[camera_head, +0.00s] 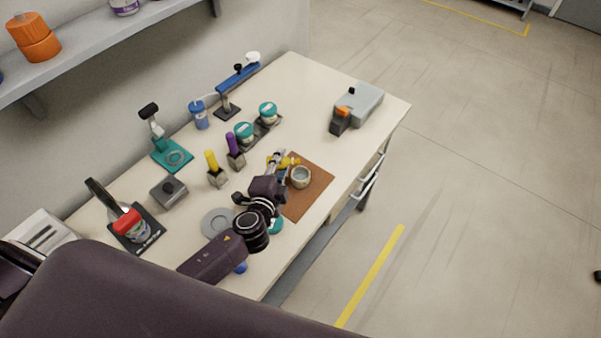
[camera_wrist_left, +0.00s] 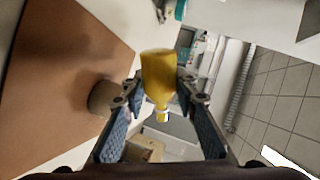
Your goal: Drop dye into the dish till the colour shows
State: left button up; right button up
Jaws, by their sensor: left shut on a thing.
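My left gripper (camera_head: 279,164) is shut on a small yellow dye bottle (camera_head: 291,161) over the mat. In the left wrist view the yellow bottle (camera_wrist_left: 158,75) is between the two fingers (camera_wrist_left: 160,98), its narrow white-ringed tip towards the lower part of the picture. A small round grey dish (camera_head: 301,171) stands on a brown mat (camera_head: 312,197), just right of the gripper. The dish also shows in the left wrist view (camera_wrist_left: 103,98), left of the fingers. I cannot make out any colour in it. My right gripper does not show.
Yellow (camera_head: 211,160) and purple (camera_head: 231,145) handled items stand in holders left of the mat. A grey box (camera_head: 361,103) stands at the table's far right. A grey round plate (camera_head: 216,223) lies beside my arm.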

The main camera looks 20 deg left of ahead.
pick_arm(q)
jog(key=shift+f+m, duration=0.2)
jog(key=shift+m, duration=0.2)
dwell(1.0)
jog(key=shift+r, duration=0.1)
dwell(0.5)
